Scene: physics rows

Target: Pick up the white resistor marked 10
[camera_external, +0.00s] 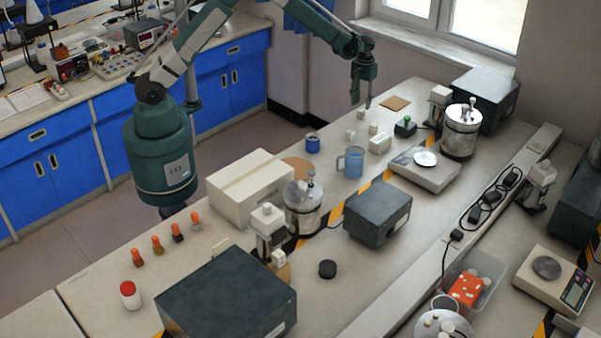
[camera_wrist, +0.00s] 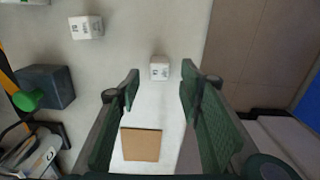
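In the wrist view, a small white block (camera_wrist: 160,70) with dark marks stands ahead of my gripper, in line with the gap between its fingers. A second white block (camera_wrist: 86,28) with dark marks lies farther up and left. I cannot read surely which is marked 10. My gripper (camera_wrist: 160,82) is open, its two green fingers apart with nothing held. In the external view, my gripper (camera_external: 368,103) hangs pointing down above the far bench, close to the small white blocks (camera_external: 373,128). Another small white block (camera_external: 350,134) stands left of them.
A brown square (camera_wrist: 140,144) lies flat on the bench. A dark box with a green knob (camera_wrist: 40,92) stands left in the wrist view. Nearby are a white box (camera_external: 380,144), a blue mug (camera_external: 351,162) and a scale (camera_external: 425,174). The bench edge is close on the left.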

